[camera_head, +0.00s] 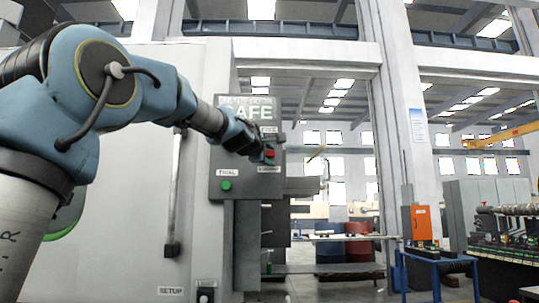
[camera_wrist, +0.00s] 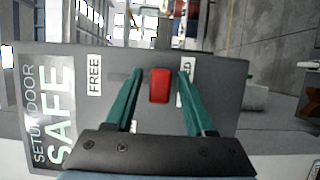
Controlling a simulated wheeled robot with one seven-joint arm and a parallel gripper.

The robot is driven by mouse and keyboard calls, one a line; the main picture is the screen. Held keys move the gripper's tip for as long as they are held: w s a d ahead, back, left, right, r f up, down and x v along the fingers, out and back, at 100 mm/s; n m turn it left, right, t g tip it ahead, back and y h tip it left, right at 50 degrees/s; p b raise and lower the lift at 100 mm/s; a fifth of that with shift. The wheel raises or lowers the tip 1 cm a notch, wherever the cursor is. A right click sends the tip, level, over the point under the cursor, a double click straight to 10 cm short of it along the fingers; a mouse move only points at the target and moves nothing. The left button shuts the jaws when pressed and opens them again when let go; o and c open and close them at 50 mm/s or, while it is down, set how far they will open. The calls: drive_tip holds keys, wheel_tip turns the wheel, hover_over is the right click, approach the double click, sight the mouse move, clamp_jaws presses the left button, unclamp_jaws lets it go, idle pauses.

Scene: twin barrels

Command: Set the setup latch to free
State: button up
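The setup latch shows as a red block (camera_wrist: 160,86) on a grey control panel (camera_head: 250,195) in the wrist view, and as a small red piece (camera_head: 270,154) in the head view. A FREE label (camera_wrist: 95,75) is at its left in the wrist view. A partly hidden label ending in "ED" (camera_wrist: 187,88) is close at its right, and the latch sits nearer to this one. My gripper (camera_wrist: 159,74) is open, its two green fingers on either side of the latch with gaps visible. In the head view my gripper (camera_head: 263,147) is at the panel.
The panel's display (camera_head: 250,108) reads "SETUP DOOR SAFE" in the wrist view. A green button (camera_head: 226,185) sits under a TRIAL label at lower left. A vertical bar handle (camera_head: 174,195) is on the pale wall to the left. A blue-framed bench (camera_head: 437,262) stands at right.

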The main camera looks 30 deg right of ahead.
clamp_jaws()
idle(1.2)
